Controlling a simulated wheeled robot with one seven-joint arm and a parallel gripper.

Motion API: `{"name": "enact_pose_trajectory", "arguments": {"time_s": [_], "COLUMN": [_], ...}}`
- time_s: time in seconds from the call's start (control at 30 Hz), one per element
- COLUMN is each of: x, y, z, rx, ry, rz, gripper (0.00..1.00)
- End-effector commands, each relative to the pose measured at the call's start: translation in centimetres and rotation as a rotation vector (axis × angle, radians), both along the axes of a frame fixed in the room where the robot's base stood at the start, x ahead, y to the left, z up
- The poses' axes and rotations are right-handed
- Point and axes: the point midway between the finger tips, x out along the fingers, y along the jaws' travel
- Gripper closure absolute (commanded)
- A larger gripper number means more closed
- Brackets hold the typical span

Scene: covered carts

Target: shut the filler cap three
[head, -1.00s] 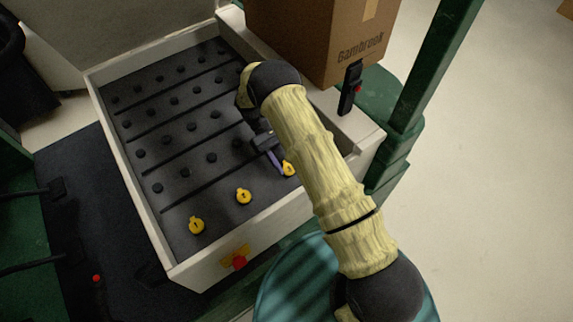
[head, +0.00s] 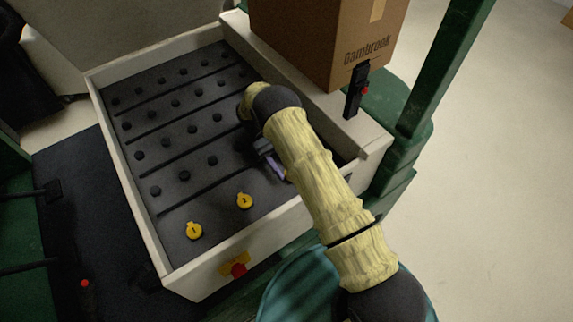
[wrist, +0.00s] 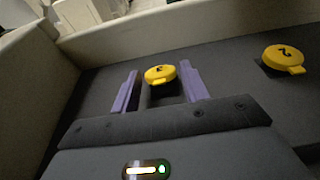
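Filler cap three is a round yellow cap with a small tab and a dark mark, seen in the wrist view (wrist: 160,75) between my gripper's two purple fingers. It sits above a dark block or neck, and I cannot tell how far it is open. My gripper (wrist: 158,68) is open, with a visible gap on each side of the cap. In the head view my gripper (head: 270,160) is low over the dark panel, and my arm hides nearly all of cap three. Cap two (head: 245,201) and cap one (head: 194,231) lie to its left; cap two also shows in the wrist view (wrist: 283,58).
The caps are in a pale-walled tray (head: 150,236) whose dark panel carries rows of black knobs.

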Motion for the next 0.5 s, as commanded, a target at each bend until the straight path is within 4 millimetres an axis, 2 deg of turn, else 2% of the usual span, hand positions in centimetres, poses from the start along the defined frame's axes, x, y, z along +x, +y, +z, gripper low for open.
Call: {"name": "enact_pose_trajectory", "arguments": {"time_s": [0.37, 0.5], "x": [0.0, 0.0], "y": [0.0, 0.0], "z": [0.2, 1.2], "rx": [-0.001, -0.004], "ry": [0.002, 0.001], "rz": [0.000, 0.000], "gripper": [0.43, 0.43]}}
